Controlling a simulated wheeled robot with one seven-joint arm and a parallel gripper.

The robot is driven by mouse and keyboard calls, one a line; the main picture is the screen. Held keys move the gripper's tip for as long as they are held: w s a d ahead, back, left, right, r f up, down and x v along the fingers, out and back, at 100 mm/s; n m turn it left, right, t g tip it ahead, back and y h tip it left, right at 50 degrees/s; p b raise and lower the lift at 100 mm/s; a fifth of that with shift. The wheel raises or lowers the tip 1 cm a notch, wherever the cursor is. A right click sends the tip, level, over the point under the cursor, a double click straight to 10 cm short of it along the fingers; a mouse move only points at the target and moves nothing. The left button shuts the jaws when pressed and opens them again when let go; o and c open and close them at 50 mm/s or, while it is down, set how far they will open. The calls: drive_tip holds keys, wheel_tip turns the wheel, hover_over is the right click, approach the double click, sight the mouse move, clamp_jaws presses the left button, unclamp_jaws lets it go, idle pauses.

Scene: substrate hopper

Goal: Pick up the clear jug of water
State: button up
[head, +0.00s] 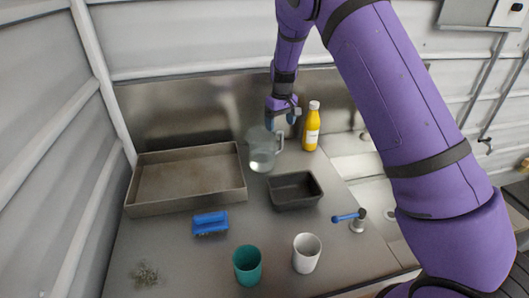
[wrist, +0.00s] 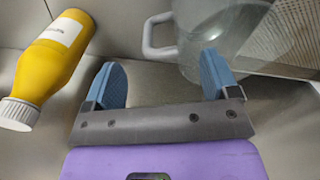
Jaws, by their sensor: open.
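The clear jug of water (head: 262,158) stands upright on the metal counter, between the large tray and the yellow bottle. Its handle is on its right side in the head view. In the wrist view the jug (wrist: 215,40) is at the upper right, with its pale handle (wrist: 157,36) pointing left. My gripper (head: 282,118) is at the jug's upper right in the head view. In the wrist view its two blue fingers (wrist: 160,82) are spread apart with nothing between them. The handle shows just beyond the gap between the fingers. I cannot tell whether the right finger touches the jug.
A yellow bottle (head: 312,128) stands just right of my gripper. A grey tray (head: 185,206) lies left, a dark bin (head: 295,203) in front.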

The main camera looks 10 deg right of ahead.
drive_tip(key=shift+w+a+f, duration=0.1)
drive_tip(key=shift+w+f, duration=0.05)
drive_tip(key=shift+f, duration=1.4)
drive_tip(key=shift+w+f, duration=0.1)
drive_tip(key=shift+f, duration=1.45)
